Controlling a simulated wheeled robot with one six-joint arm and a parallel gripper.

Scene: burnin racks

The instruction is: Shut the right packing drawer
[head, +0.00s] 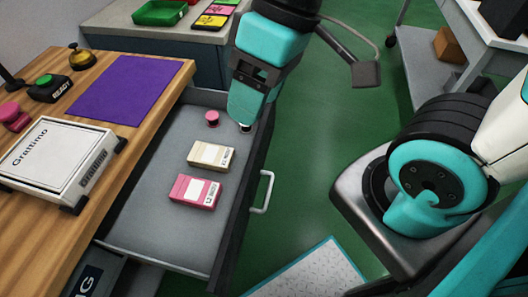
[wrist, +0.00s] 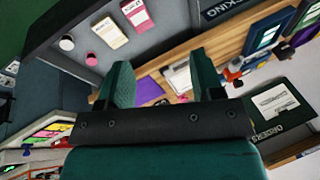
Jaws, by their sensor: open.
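A grey drawer (head: 140,222) is pulled open from under the wooden bench in the head view. Its dark front has a pale bar handle (head: 263,190) on the outer face. Inside lie a pink box (head: 195,191), a tan box (head: 211,155), a small pink round item (head: 212,118) and a white round item (head: 245,127). My gripper (wrist: 162,78) is open with nothing between its fingers in the wrist view. In the head view it appears over the drawer's far end, near its front wall; its height above the drawer is unclear. The drawer (wrist: 160,42) also shows in the wrist view.
The wooden bench (head: 58,125) holds a purple mat (head: 130,88), a white case (head: 60,160), buttons and a bell. A grey cabinet with trays stands behind. Green floor (head: 320,150) is open right of the drawer. A patterned plate (head: 315,275) lies at the bottom.

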